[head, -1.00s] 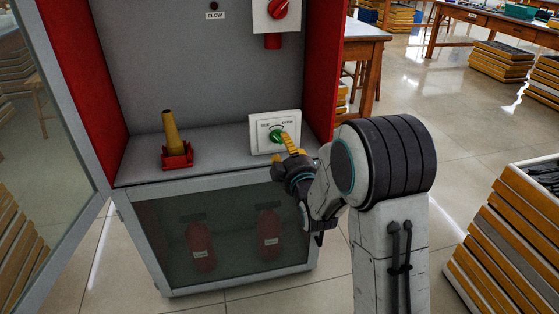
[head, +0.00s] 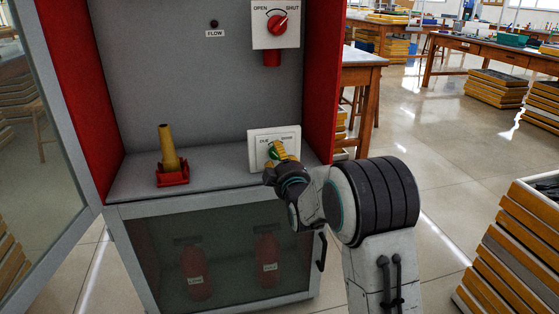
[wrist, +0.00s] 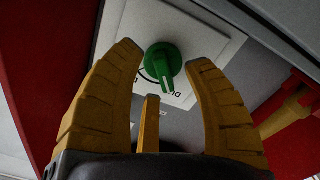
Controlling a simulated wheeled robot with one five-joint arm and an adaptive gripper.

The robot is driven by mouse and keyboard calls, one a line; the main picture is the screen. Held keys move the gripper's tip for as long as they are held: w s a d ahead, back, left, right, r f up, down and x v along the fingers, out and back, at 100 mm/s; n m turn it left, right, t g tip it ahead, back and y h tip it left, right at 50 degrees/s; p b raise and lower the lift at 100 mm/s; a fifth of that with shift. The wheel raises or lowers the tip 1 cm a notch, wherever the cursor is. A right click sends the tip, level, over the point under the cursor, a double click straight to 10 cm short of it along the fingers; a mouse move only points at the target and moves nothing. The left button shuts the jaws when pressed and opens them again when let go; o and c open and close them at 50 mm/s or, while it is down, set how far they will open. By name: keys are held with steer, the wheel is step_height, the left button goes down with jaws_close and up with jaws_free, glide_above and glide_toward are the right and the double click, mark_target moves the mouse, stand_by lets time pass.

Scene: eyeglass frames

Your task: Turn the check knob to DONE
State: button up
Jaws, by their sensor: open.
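The check knob (head: 273,152) is a green knob on a white panel (head: 290,134) on the cabinet shelf, with a left label reading DUE and a right one that looks like DONE. In the wrist view the green knob (wrist: 162,61) shows its white pointer mark aimed down and slightly right, by a partly hidden label. My gripper (head: 284,153) is in front of the panel and hides part of the knob. In the wrist view its yellow fingers are open, one on each side of the knob with visible gaps. Whether they reach around it in depth is unclear.
A yellow nozzle (head: 168,148) in a red base stands on the shelf to the left. Above is a red knob (head: 277,25) marked OPEN and SHUT. The red side wall (head: 325,80) is close to the right of the panel. A glazed lower door (head: 225,235) lies below.

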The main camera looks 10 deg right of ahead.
steer(key=shift+w, duration=0.35)
steer(key=shift+o, duration=0.3)
jaws_close()
